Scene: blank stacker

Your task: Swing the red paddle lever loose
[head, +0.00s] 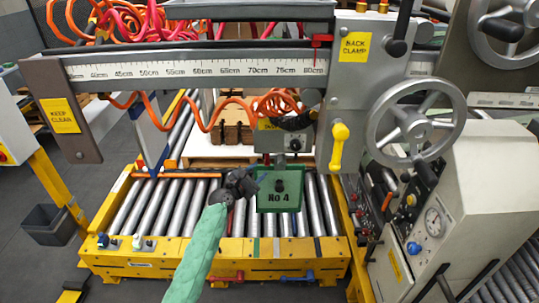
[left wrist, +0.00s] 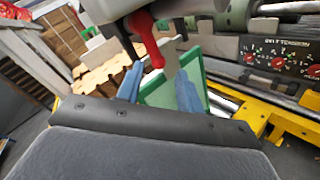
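A red paddle lever (left wrist: 146,36) hangs from a grey housing at the top of the left wrist view, its rounded end low and tilted. I cannot make it out in the head view, where my gripper and the unit around it may hide it. My left gripper (left wrist: 158,90) has two blue fingers spread apart, with the lever's end showing above and between them; I cannot tell whether they touch it. In the head view the left gripper (head: 262,181) is over the rollers beside the green "No 4" plate (head: 280,203). My right gripper is not in view.
A yellow-framed roller conveyor (head: 160,257) lies below. A scaled beam (head: 200,70) crosses above, with orange coiled hoses. A yellow handle (head: 339,147) and a handwheel (head: 455,125) stand at the right, by a grey cabinet (head: 480,200). Stacked brown blanks (head: 232,130) lie behind.

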